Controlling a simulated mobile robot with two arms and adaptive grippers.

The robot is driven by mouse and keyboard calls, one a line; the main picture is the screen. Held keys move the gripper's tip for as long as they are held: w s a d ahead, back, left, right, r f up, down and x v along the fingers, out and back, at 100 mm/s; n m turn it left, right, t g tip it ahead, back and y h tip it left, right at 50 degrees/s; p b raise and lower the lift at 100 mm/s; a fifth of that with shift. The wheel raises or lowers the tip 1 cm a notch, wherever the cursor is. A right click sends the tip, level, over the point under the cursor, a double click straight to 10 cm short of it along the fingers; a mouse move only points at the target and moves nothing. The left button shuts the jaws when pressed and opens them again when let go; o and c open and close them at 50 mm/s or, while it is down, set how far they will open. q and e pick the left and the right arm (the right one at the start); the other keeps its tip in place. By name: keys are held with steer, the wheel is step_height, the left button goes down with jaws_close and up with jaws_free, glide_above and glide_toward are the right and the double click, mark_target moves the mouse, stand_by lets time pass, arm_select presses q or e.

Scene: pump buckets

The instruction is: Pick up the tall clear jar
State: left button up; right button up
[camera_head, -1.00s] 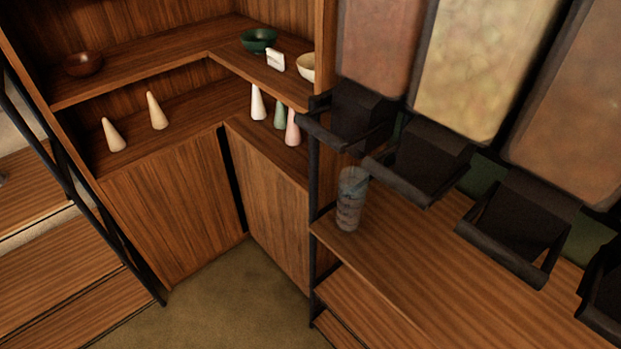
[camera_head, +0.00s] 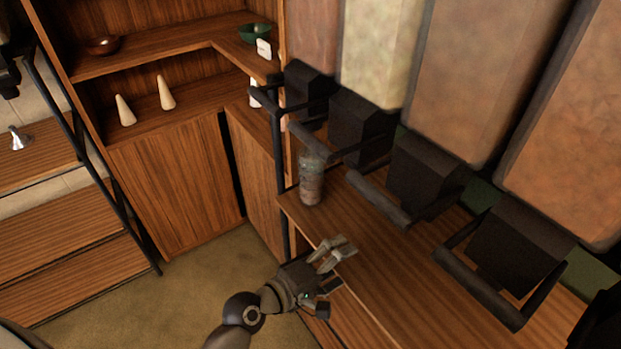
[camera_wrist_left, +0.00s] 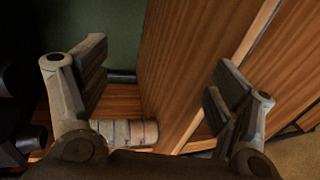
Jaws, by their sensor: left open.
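The tall clear jar (camera_head: 312,182) stands upright on the wooden shelf (camera_head: 385,262), close to its left end, below the row of dispensers. My left gripper (camera_head: 335,268) is open and empty at the shelf's front edge, nearer to me than the jar and apart from it. In the left wrist view the jar (camera_wrist_left: 128,132) appears sideways, low between the two spread fingers of my left gripper (camera_wrist_left: 160,95), nearer the left finger. My right gripper is not in view.
Dark dispenser spouts with bar handles (camera_head: 378,200) hang over the shelf behind and right of the jar. A black post (camera_head: 280,190) stands at the shelf's left end. A corner cabinet (camera_head: 175,180) holds bowls and cones. The shelf's front strip is clear.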

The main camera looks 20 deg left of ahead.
arm_select(q)
steer(key=w+a+r+n+t+y, duration=0.1)
steer(key=w+a+r+n+t, duration=0.1)
steer(key=w+r+n+t, duration=0.45)
steer(key=n+y, duration=0.9)
steer(key=n, duration=1)
glide_toward(309, 181)
steer(key=w, duration=0.2)
steer(key=shift+w+r+n+g+y, duration=0.3)
steer(key=shift+w+g, duration=0.15)
steer(key=shift+g, duration=0.1)
steer(key=w, duration=0.2)
steer(key=w+a, duration=0.1)
steer(key=w, duration=0.6)
steer(key=shift+w+r, duration=0.2)
steer(key=shift+w+a, duration=0.15)
steer(key=shift+w, duration=0.3)
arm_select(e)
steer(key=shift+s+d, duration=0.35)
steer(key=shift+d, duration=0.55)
